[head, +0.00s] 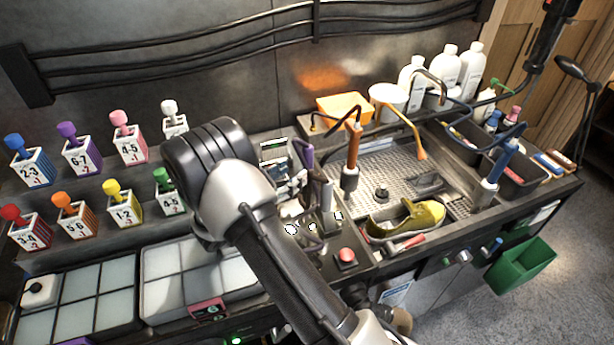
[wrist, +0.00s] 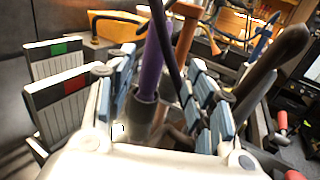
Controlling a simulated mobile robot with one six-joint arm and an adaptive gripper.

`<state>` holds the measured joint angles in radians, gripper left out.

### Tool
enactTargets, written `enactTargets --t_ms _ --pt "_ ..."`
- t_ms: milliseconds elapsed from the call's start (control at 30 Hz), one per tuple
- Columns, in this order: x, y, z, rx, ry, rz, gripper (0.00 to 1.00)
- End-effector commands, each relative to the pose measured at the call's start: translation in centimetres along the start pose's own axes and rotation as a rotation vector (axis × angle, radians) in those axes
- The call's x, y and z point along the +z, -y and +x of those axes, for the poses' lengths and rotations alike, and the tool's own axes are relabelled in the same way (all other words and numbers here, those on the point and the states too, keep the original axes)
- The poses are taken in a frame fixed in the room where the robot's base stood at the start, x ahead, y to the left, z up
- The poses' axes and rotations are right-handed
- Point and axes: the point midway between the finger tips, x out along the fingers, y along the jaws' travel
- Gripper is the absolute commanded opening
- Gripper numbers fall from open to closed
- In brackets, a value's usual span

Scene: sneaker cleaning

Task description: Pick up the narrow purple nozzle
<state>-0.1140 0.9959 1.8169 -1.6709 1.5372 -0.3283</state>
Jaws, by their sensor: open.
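The narrow purple nozzle (wrist: 152,62) stands upright in a dark holder between my gripper's fingers in the wrist view. In the head view the purple nozzle (head: 308,156) shows just right of my gripper (head: 292,172), partly hidden by it. My gripper (wrist: 163,82) is open, with blue-grey finger pads on both sides of the nozzle. A gap shows between the nozzle and the right pads; the left pads look closer, and I cannot tell whether they touch it.
An orange nozzle (head: 353,150) with a hose stands right of the purple one, and a blue nozzle (head: 506,155) farther right. A yellow shoe (head: 422,214) lies by the perforated sink tray (head: 385,160). Numbered blocks with coloured knobs, such as the purple-knobbed block (head: 80,158), stand at left.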

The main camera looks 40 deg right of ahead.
Motion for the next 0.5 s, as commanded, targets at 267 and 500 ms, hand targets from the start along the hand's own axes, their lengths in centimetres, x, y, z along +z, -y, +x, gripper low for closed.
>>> enactTargets --t_ms 267,500 --pt "0.0 0.0 3.1 -0.001 0.0 0.002 0.5" --pt "0.3 -0.5 6.0 -0.005 0.0 0.004 0.5"
